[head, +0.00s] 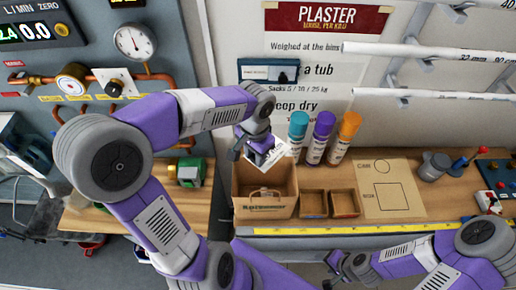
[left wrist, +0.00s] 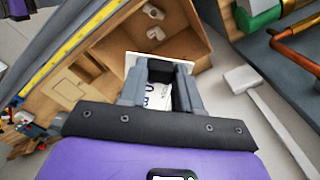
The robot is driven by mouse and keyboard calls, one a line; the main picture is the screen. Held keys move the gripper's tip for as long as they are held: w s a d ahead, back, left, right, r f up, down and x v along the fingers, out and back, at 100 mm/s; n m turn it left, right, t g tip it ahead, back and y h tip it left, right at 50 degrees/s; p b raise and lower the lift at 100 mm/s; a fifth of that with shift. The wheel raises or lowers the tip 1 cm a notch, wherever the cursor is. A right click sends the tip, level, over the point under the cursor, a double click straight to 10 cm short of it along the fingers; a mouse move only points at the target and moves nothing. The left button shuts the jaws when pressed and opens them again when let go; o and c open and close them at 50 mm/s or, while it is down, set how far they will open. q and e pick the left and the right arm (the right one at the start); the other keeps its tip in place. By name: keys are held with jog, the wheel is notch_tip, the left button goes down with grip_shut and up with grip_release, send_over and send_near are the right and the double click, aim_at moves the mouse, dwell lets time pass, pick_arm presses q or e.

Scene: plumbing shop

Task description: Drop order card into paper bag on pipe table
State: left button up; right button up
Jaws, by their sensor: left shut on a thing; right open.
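My left gripper (head: 258,155) is shut on a white order card (head: 275,152) and holds it above the open paper bag (head: 265,208). The brown bag stands at the left end of the wooden pipe table (head: 424,211). In the left wrist view the card (left wrist: 154,99) sits between the fingers, with dark and purple print. Behind it lies the bag's open inside (left wrist: 180,28), with two small white fittings (left wrist: 155,33) in it. My right gripper (head: 345,268) is open and empty, in front of the table's front edge.
Two small wooden trays (head: 313,204) stand just right of the bag. Teal, purple and orange spray cans (head: 323,137) stand behind them. A board with outlines (head: 388,187) lies further right. A yellow ruler (head: 340,230) runs along the front edge.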

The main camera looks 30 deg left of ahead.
pick_arm(q)
jog(key=f, duration=0.1)
jog(key=f+b, duration=0.2)
jog(key=f, duration=0.1)
jog(key=shift+w, duration=0.35)
jog(key=shift+s+f+b, duration=0.1)
jog(key=shift+f+b, duration=0.15)
jog(key=shift+b, duration=0.2)
jog(key=o, duration=1.1)
notch_tip(320, 180, up, 8)
jog(key=shift+f+p, duration=0.1)
jog(key=shift+p, duration=0.2)
jog(key=shift+f, duration=0.1)
